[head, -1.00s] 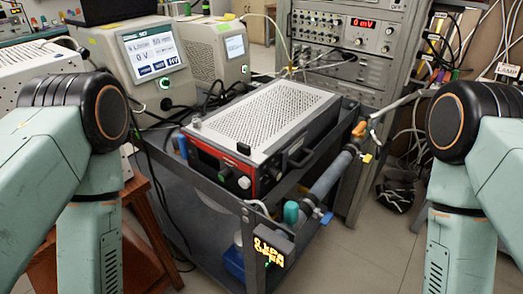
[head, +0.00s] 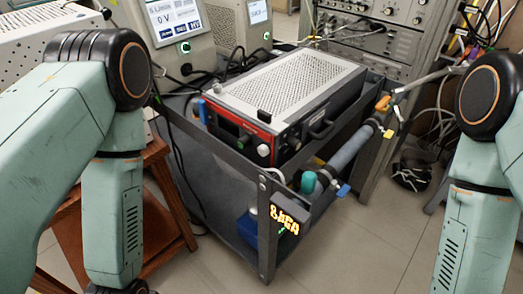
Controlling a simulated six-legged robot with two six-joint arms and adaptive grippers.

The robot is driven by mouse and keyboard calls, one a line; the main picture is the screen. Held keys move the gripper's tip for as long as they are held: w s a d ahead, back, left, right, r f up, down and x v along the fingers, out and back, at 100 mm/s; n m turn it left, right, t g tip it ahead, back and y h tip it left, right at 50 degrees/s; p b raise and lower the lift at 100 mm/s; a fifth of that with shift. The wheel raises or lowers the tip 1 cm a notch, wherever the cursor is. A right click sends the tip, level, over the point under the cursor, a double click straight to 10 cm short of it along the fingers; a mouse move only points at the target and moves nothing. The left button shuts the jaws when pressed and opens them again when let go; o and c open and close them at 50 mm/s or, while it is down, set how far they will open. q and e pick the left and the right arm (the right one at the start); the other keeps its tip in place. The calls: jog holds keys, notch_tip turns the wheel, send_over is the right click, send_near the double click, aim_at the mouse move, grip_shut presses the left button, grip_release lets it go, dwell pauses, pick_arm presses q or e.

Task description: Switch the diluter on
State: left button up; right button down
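A box with a perforated light top (head: 290,85) and a red-edged dark front panel sits on the upper shelf of a grey cart (head: 235,165). It seems to be the diluter, but I see no readable label. Its front panel (head: 228,127) carries a pale knob (head: 264,150) near the right end and a dark screen area. I cannot tell whether it is on, and no switch is clear. My two arms show at the left and right edges, bent downward. Neither gripper is in view.
Two instruments with lit screens (head: 175,18) (head: 259,11) stand behind the cart. An instrument rack (head: 385,48) is at the back right. A grey pipe with valves (head: 350,148) runs along the cart's right side, and a small lit display (head: 285,221) hangs at its front corner. The right floor is open.

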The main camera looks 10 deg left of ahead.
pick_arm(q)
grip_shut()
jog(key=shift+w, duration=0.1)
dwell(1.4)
